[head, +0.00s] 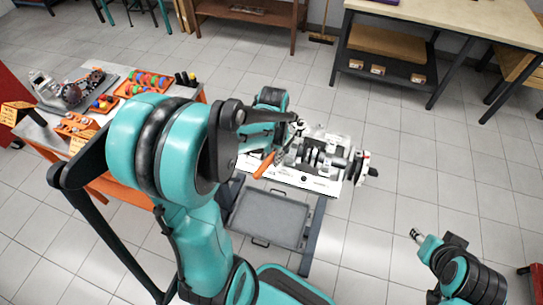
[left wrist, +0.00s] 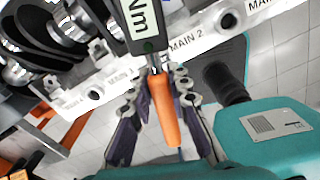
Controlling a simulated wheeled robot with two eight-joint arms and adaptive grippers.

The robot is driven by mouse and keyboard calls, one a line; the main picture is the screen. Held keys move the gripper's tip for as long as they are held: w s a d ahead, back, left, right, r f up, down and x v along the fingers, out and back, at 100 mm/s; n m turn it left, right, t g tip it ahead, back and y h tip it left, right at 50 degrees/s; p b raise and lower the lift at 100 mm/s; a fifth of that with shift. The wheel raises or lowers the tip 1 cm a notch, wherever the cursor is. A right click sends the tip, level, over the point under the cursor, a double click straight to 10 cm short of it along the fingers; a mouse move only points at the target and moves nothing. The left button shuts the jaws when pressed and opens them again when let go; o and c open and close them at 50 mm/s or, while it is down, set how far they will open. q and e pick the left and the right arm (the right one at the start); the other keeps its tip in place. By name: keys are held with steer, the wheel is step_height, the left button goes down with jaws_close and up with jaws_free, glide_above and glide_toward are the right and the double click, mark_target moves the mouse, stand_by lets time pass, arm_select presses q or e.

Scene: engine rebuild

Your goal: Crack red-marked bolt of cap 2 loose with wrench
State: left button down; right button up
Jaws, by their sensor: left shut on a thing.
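The wrench has an orange handle (head: 264,166) and a dark body with an "Nm" display (left wrist: 141,22), seen large in the left wrist view. My left gripper (head: 287,148) is shut on the wrench just below the display, over the engine's near left side. In the left wrist view its fingers (left wrist: 166,84) close from both sides and the orange handle hangs between them. The engine block (head: 318,184) is white with dark crank parts. A "MAIN 2" label (left wrist: 186,46) shows on its edge. The red-marked bolt and the wrench head's contact cannot be made out. My right gripper (head: 416,234) is low at the right, away from the engine.
The engine sits on a stand with a grey lower tray (head: 268,218). An orange-edged table at the left carries parts and an orange tray of coloured pieces (head: 143,82). A workbench (head: 470,25) stands at the back right. The tiled floor right of the engine is clear.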

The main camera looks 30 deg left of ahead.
arm_select(q)
steer(key=shift+d, duration=0.15)
steer(key=shift+d+n, duration=0.5)
steer(key=shift+d, duration=0.05)
steer(key=shift+a+m, duration=0.5)
steer(key=shift+a, duration=0.3)
stand_by(1.0)
steer(key=shift+r+p, duration=0.9)
steer(key=shift+r, duration=0.5)
stand_by(2.9)
